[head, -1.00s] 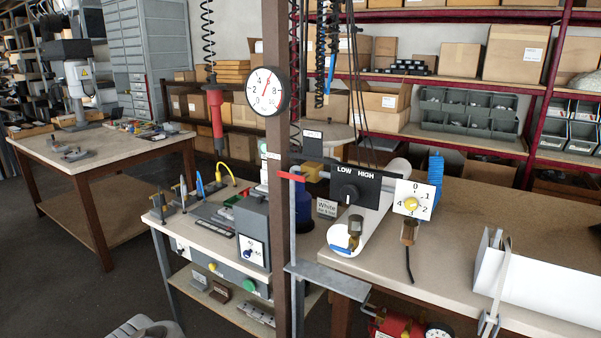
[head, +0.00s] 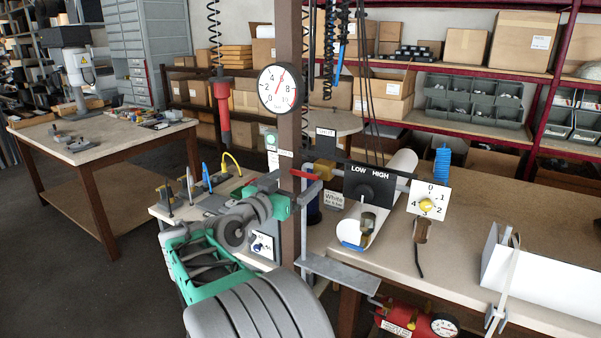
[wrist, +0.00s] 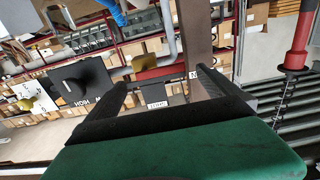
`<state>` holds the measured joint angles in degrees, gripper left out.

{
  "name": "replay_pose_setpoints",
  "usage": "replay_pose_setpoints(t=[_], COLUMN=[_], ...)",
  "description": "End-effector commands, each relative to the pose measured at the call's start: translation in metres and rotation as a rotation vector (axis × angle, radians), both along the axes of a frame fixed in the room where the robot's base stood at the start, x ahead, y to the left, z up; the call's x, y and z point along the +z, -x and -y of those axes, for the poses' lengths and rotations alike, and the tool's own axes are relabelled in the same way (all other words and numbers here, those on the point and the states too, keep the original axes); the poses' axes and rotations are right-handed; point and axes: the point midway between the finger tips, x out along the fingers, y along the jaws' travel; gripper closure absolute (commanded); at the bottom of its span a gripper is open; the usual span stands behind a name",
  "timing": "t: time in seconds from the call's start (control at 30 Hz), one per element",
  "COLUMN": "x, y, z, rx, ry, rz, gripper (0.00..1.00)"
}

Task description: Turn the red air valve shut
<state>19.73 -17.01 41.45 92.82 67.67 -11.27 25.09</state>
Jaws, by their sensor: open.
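The red valve handle (head: 304,174) sits on a pipe beside the brown post, left of the LOW/HIGH panel, and lies roughly level. A brass-coloured valve body (head: 324,168) is just right of it. My gripper (head: 289,183) is open, right in front of the handle at the post. In the wrist view, which is upside down, the two dark fingers (wrist: 160,80) stand apart. The red handle (wrist: 155,73) and the brass body (wrist: 145,61) show between or just beyond their tips. Contact with the handle cannot be told.
The brown post (head: 289,130) carries a round pressure gauge (head: 279,89). A grey bracket plate (head: 340,274) juts out below the handle. The LOW/HIGH panel (head: 370,185) and a numbered dial (head: 428,202) stand to the right. A red coiled-hose tool (head: 222,115) hangs at the left.

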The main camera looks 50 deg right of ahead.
Motion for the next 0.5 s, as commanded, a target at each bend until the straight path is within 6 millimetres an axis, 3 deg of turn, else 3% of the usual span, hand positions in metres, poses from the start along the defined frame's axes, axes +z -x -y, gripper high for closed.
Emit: replay_pose_setpoints(t=[0.2, 0.5], x=[0.002, 0.0], y=[-0.003, -0.004], z=[0.033, 0.037], rx=[-0.001, 0.002], ry=[-0.002, -0.003], rz=[-0.001, -0.001], gripper=[0.0, 0.01])
